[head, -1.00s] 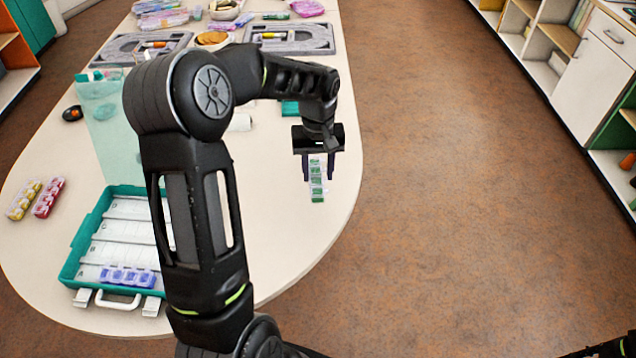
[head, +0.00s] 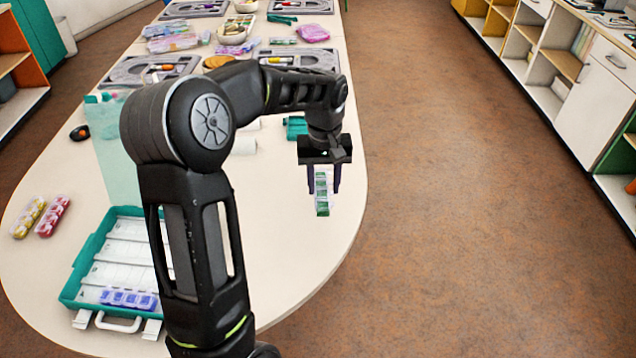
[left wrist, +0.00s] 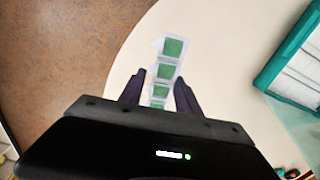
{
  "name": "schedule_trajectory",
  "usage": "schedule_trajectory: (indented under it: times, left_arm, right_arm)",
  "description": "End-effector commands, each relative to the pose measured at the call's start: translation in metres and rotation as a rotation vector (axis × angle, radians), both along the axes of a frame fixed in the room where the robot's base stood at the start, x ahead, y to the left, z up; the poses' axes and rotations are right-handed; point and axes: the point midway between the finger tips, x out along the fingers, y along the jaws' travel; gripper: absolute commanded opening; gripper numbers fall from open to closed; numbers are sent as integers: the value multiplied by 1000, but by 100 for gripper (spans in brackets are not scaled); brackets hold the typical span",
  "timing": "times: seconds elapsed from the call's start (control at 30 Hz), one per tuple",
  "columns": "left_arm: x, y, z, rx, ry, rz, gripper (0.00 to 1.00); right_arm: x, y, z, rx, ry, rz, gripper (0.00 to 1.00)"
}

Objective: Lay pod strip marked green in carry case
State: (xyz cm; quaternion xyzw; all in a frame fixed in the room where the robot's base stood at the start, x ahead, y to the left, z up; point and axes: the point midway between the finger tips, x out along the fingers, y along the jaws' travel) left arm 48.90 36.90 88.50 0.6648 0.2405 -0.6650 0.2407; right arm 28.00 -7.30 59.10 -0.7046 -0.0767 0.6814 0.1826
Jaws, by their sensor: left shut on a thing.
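The pod strip marked green (head: 322,206) is a narrow row of clear pods with green patches. My left gripper (head: 323,186) is shut on it near the right edge of the table. In the left wrist view the green strip (left wrist: 172,48) sticks out beyond the fingers of the left gripper (left wrist: 160,90). I cannot tell whether the strip touches the table. The carry case (head: 78,270) lies open at the table's front left, with white rows inside and a blue pod strip (head: 128,299) in the row nearest its handle. My left arm hides part of the case. My right gripper is out of view.
A yellow strip (head: 29,217) and a red strip (head: 52,216) lie left of the case. Grey trays (head: 120,72), pink packets (head: 313,33) and bowls stand farther back. A dark round object (head: 79,133) lies at the left edge. The table's front right is clear.

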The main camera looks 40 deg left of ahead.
Motion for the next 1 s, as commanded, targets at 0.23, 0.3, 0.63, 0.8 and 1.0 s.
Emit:
schedule_trajectory:
  times: [0.23,0.3,0.63,0.8,1.0]
  left_arm:
    - [23,-69,-6,-6,-1,-274,0]
    - [30,-98,-8,-6,0,-394,0]
    - [38,-172,-12,1,-1,-700,0]
    - [38,-171,-12,1,-1,-698,0]
    - [38,-171,-12,1,-1,-696,0]
  right_arm:
    - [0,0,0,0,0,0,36]
    - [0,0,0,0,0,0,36]
    - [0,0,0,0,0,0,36]
    - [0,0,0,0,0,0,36]
    - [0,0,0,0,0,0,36]
